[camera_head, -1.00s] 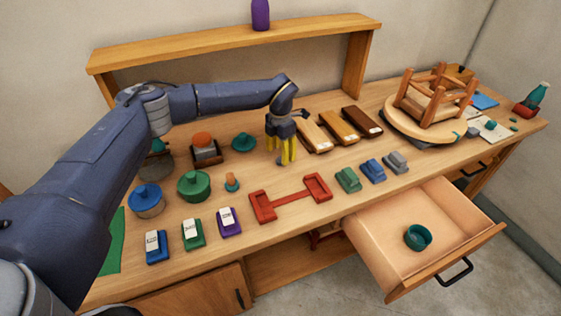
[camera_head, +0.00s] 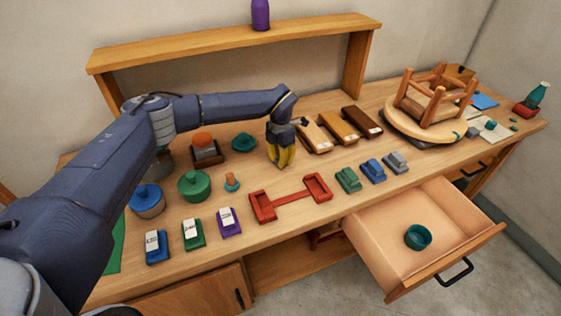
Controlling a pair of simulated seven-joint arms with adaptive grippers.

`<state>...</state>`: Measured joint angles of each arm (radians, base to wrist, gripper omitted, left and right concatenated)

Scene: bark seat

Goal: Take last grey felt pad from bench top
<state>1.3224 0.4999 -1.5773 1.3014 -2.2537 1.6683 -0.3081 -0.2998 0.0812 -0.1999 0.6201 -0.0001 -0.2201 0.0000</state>
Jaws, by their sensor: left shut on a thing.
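My left gripper (camera_head: 283,163) is low over the middle of the bench top (camera_head: 330,165), its yellow fingers drawn together and pointing down. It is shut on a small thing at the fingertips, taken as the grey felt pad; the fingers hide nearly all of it. I cannot tell whether it still touches the wood. No other grey felt pad can be made out on the bench top. An upturned wooden stool (camera_head: 433,100) stands at the right end. My right gripper is out of view.
Wooden blocks (camera_head: 337,127) lie right of the gripper, a red two-ended tray (camera_head: 290,198) in front. Green (camera_head: 193,185) and blue (camera_head: 147,199) lidded pots stand to the left. An open drawer (camera_head: 420,215) holding a teal ring (camera_head: 418,237) juts out at the front right.

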